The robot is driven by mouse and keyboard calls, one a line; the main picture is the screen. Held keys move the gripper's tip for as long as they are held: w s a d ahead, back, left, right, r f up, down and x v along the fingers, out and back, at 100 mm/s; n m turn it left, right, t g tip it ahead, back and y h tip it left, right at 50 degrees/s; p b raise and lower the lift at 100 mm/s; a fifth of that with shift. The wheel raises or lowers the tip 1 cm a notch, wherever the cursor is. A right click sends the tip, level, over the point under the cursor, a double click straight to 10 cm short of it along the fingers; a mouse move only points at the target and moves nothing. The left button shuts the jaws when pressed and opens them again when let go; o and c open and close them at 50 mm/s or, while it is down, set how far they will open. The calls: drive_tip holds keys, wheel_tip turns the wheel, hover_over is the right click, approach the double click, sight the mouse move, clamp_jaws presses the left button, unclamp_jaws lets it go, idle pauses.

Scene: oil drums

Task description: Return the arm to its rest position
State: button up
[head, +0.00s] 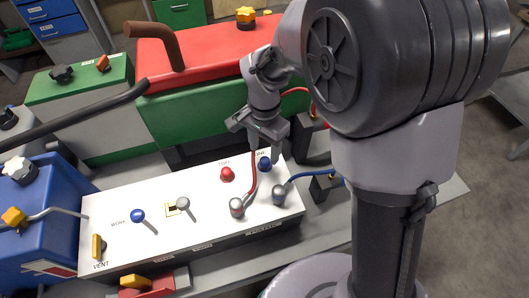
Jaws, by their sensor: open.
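My arm rises at the right of the head view and bends over the white control box. My gripper (260,146) points down above the back right part of the box, its fingers apart. I see nothing held between them, though the fingertips are partly lost against the box and hoses. Below it, a red hose (252,178) and a blue hose (311,175) run to two grey-capped fittings (237,207) on the box top. A red knob (227,174) and a dark blue knob (264,163) lie close by the gripper.
The white control box (205,230) carries a blue-knobbed lever (138,215), a grey-knobbed lever (182,203) and a yellow vent handle (97,246). Blue (40,215) and grey-green (85,110) containers stand left. Open floor shows at right.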

wheel_tip(320, 180, up, 13)
drive_tip(key=p, duration=0.4)
drive_tip(key=shift+r, duration=0.15)
drive_tip(key=s+d+r+n+t+y, duration=0.1)
drive_tip(key=s+d+r+n+t, duration=0.1)
drive_tip(key=s, duration=0.6)
drive_tip(key=s+d+r+n+t+y+b, duration=0.1)
drive_tip(key=s+d+r+t, duration=0.2)
drive_tip(key=s, duration=0.6)
drive_tip(key=d+r, duration=0.2)
drive_tip(key=d, duration=0.1)
drive_tip(key=shift+s+d+r+n+t+b, duration=0.15)
drive_tip(key=shift+d+n+t+b, duration=0.15)
drive_tip(key=shift+n+t, duration=0.1)
